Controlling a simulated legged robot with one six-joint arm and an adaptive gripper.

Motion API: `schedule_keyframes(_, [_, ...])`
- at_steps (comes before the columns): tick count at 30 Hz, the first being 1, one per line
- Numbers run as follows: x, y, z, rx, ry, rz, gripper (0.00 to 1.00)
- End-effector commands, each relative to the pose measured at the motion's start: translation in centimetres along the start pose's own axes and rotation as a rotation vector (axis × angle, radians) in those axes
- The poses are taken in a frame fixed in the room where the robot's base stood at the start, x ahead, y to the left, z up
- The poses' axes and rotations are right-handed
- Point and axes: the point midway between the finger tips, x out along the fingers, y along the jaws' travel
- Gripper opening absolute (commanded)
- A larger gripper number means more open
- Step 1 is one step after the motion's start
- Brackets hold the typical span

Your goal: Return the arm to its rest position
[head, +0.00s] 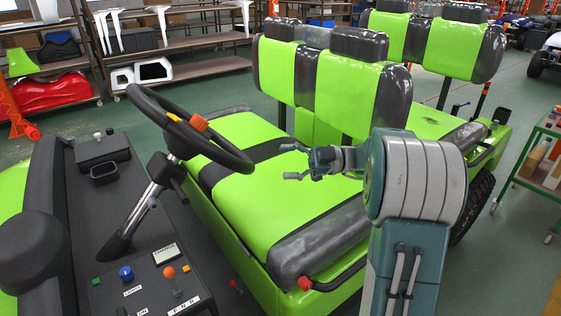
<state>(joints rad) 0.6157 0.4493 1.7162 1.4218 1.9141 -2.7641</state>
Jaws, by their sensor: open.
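My arm rises at the right of centre in the head view, with its large grey-white joint in front of the cart's seat. My gripper (291,162) points left from it, over the green seat cushion (262,190). The fingers are apart and nothing is between them. The gripper appears clear of the seat and of the steering wheel (235,158) to its left. Part of the seat and the cart's side are hidden behind my arm.
The dashboard (120,225) with buttons and levers fills the lower left. Green seat backs (345,92) stand behind the gripper. Shelves (175,55) line the back left. A green trolley (545,165) with boxes stands at the right edge. Green floor (500,235) is open between cart and trolley.

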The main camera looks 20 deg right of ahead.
Motion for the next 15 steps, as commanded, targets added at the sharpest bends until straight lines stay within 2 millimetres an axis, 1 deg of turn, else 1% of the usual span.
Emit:
schedule_keyframes(11, [0.3,-0.1,-0.1,0.013,-0.006,-0.008,0.78])
schedule_keyframes(14, [1.7,-0.9,-0.8,0.097,-0.047,-0.056,0.78])
schedule_keyframes(15, [2.7,-1.6,-1.2,0.158,-0.078,-0.087,0.78])
